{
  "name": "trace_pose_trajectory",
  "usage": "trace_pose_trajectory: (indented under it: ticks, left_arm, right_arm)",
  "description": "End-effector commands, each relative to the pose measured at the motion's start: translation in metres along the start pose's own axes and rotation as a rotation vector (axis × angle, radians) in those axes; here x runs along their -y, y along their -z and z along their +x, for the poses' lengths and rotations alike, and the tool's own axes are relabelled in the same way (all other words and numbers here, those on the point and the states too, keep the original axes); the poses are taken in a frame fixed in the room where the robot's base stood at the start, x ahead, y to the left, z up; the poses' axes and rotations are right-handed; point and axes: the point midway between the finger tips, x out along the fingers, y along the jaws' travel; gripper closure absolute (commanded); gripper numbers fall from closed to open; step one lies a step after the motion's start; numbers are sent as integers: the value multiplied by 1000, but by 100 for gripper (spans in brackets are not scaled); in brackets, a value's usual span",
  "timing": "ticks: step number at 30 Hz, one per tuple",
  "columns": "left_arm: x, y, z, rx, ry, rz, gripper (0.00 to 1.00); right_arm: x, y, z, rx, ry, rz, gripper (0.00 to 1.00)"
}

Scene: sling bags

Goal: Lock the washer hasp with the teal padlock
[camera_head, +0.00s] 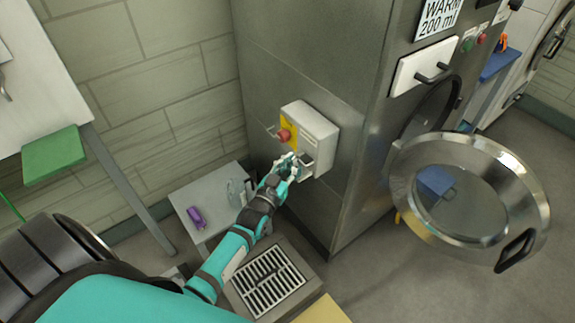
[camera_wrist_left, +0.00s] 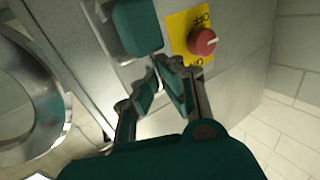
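My left gripper (camera_head: 290,167) is at the white switch box (camera_head: 318,130) on the washer's steel side. In the left wrist view its two fingers (camera_wrist_left: 161,78) are a little apart, with nothing clear between them. A teal block, which looks like the padlock body (camera_wrist_left: 137,27), shows just beyond the fingertips, against the box front beside the red knob (camera_wrist_left: 203,42). I cannot tell whether its shackle passes through the hasp. In the head view the gripper hides most of this spot. My right gripper is out of view.
A purple object (camera_head: 196,216) lies on a low grey table (camera_head: 215,190) below the arm. The washer's round door (camera_head: 405,190) stands open to the right. A floor drain grate (camera_head: 268,281) lies below. A green block (camera_head: 53,155) is at the left.

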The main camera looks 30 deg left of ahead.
Motion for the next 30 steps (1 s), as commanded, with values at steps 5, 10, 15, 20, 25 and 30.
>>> trace_pose_trajectory:
  ticks: [5,10,15,20,25,30]
  left_arm:
    - [-2,0,5,-1,0,0,100]
    - [-5,0,10,-1,0,0,100]
    - [-7,0,14,-1,0,-1,100]
    - [-10,1,19,-2,0,0,100]
    - [-11,0,21,0,0,0,100]
    - [-11,0,21,2,-1,0,100]
  right_arm:
    - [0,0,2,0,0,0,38]
    - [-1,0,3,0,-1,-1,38]
    - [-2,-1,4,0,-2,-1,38]
    - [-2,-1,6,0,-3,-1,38]
    - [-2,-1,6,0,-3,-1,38]
    - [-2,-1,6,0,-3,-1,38]
